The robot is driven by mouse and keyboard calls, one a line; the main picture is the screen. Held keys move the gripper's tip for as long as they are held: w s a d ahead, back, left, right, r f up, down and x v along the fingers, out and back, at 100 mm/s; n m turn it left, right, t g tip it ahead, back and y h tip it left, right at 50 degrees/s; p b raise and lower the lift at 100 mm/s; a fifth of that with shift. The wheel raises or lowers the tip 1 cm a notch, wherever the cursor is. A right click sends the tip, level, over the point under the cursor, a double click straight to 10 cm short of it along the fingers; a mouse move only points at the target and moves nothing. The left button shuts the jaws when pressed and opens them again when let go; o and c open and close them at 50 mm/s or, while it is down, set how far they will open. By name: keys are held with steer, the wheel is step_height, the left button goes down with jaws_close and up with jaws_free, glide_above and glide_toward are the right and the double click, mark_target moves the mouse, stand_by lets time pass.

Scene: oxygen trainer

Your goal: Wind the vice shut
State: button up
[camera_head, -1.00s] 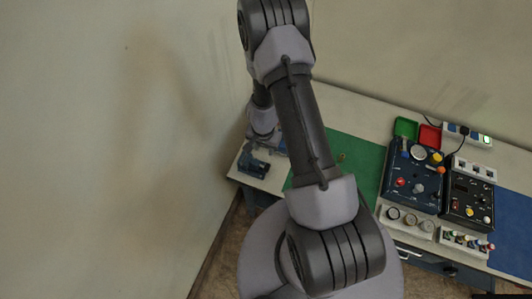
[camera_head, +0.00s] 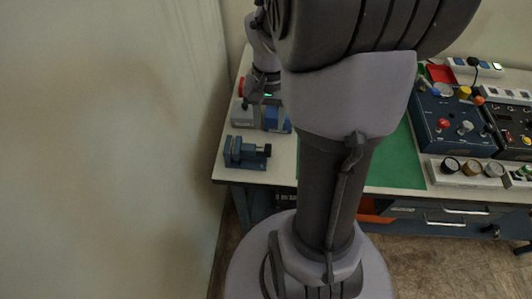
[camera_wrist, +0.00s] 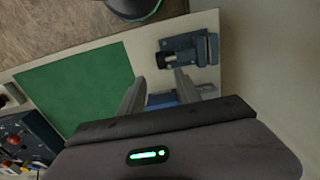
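The vice (camera_head: 240,152) is a small blue block-like tool on the near left corner of the pale bench, with a dark knob-like end on its right side. In the wrist view the vice (camera_wrist: 190,48) lies beyond my fingertips, with its dark end toward the left. I cannot tell how wide its jaws stand. My gripper (camera_wrist: 156,84) is open, its two grey fingers apart and nothing held between them. In the head view my gripper (camera_head: 262,98) is behind the vice, apart from it, and its fingers are small and partly unclear.
A blue box-like thing (camera_head: 276,118) stands behind the vice and shows below my fingers in the wrist view (camera_wrist: 163,98). A green mat (camera_head: 400,165) lies right of it. Blue control panels (camera_head: 455,122) stand farther right. A wall closes off the left.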

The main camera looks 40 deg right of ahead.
mark_target(268, 146)
step_height(268, 146, down, 12)
steer(key=b, duration=0.4)
steer(key=shift+w, duration=0.1)
steer(key=shift+r, duration=0.1)
jaws_close()
